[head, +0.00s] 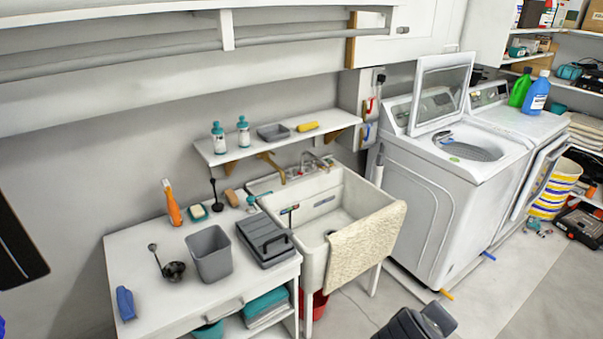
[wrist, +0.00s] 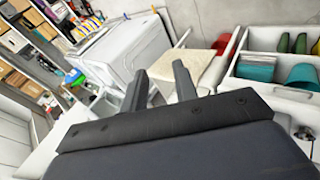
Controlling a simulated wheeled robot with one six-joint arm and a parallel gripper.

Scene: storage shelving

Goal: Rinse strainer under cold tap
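A small dark strainer (head: 174,271) with a long handle lies on the white counter left of the sink; its mesh is too small to make out. The sink (head: 312,262) is a pale basin with a beige towel over its front rim. Metal taps (head: 318,161) are at its back edge; which one is cold I cannot tell. My gripper (wrist: 160,82) is open and empty in the wrist view, its two dark fingers apart. Part of my arm shows at the bottom of the head view, in front of the sink and well away from the strainer.
A grey bin (head: 209,254), a dark grey caddy (head: 264,240), an orange bottle (head: 171,203) and a blue item (head: 125,304) stand or lie on the counter around the strainer. A shelf (head: 280,138) with bottles hangs above the sink. An open-lidded washer (head: 447,190) stands right. Floor ahead is mostly clear.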

